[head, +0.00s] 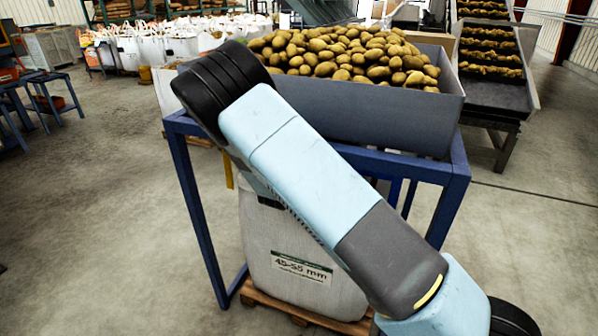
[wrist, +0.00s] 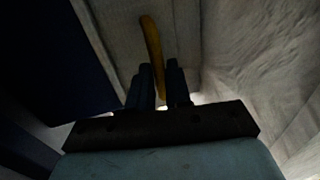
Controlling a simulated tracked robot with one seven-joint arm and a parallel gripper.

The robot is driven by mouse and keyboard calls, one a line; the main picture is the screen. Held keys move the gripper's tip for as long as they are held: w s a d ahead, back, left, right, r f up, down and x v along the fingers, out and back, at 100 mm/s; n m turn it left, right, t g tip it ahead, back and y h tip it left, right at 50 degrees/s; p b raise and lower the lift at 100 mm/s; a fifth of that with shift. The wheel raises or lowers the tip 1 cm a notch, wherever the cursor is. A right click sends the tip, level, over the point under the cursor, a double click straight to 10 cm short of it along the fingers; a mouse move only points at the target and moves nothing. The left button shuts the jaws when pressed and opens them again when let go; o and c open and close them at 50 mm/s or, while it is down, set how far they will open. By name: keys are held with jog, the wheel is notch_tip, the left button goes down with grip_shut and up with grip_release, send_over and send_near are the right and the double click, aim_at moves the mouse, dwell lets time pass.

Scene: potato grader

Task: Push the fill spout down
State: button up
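A white bulk bag (head: 300,255) with a "45-55 mm" label stands on a wooden pallet (head: 310,318) inside a blue frame, under the hopper. My arm crosses in front of the bag and hopper, and my gripper is hidden in the head view. I cannot clearly pick out the fill spout in either view. In the wrist view, the two dark fingers of my gripper (wrist: 160,85) stand close together, with a curved yellow strip (wrist: 151,40) running between them. I cannot tell whether the fingers touch the strip. Pale fabric (wrist: 245,60) surrounds them on the right.
A grey hopper (head: 390,118) full of potatoes sits on the blue frame (head: 190,205). A dark blue surface (wrist: 55,60) is close at the left in the wrist view. A conveyor (head: 495,90) stands at the back right. Open concrete floor lies to the left and right.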

grip_shut()
jog(key=shift+f, duration=1.6)
jog(key=shift+s+f, duration=0.1)
jog(key=shift+o, duration=2.3)
grip_release()
